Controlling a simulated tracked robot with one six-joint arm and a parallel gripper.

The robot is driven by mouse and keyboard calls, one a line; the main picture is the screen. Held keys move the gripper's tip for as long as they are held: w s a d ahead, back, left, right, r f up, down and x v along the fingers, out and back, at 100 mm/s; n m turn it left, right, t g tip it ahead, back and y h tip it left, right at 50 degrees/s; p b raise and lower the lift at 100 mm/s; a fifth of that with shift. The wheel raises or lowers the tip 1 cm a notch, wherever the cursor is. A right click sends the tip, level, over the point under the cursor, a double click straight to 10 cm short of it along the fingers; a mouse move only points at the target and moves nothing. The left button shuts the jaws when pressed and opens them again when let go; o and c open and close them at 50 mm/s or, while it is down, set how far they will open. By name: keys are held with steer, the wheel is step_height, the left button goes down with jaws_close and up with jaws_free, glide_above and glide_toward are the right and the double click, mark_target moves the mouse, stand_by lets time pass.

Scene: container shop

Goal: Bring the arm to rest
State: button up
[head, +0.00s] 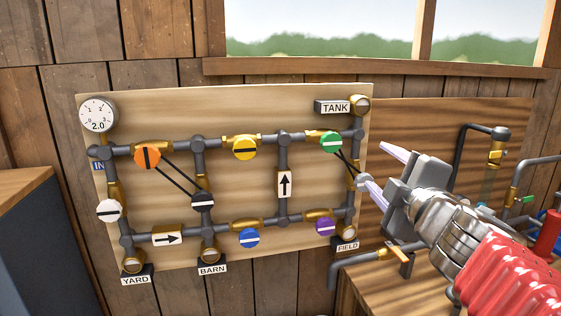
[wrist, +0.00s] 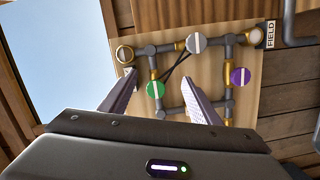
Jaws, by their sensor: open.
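My gripper (head: 383,173) is open and empty at the right side of the pipe board (head: 245,103) in the head view. Its two pale fingers point left toward the board, near the green valve knob (head: 331,142) and a grey knob (head: 364,182) partly behind the fingers. In the wrist view my gripper (wrist: 160,98) shows its two fingers spread apart, with the green knob (wrist: 155,89) seen between them. The grey knob (wrist: 196,43) and the purple knob (wrist: 240,76) lie beyond. I cannot tell whether a finger touches anything.
The board carries a gauge (head: 98,115) reading 2.0, an orange knob (head: 147,157), a yellow knob (head: 245,147) and a blue knob (head: 249,238). A wooden bench (head: 395,268) with pipes stands at the right. A dark cabinet (head: 40,245) is at the left.

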steer(key=s+d+f+m+g+h, duration=0.3)
steer(key=s+d+f+m+g, duration=0.1)
steer(key=f+m, duration=0.25)
steer(key=s+d+f+m+g+h, duration=0.35)
steer(key=f+m, duration=0.25)
steer(key=f, duration=0.2)
steer(key=s+a+f+m+g+y, duration=0.2)
steer(key=s+a+f+g+y, duration=0.2)
steer(key=s+a+f, duration=0.7)
steer(key=s+a+y, duration=0.2)
steer(key=a, duration=0.1)
steer(key=shift+a+f, duration=0.15)
steer(key=shift+f, duration=0.1)
steer(key=shift+m+g, duration=0.25)
steer(key=shift+c, duration=0.5)
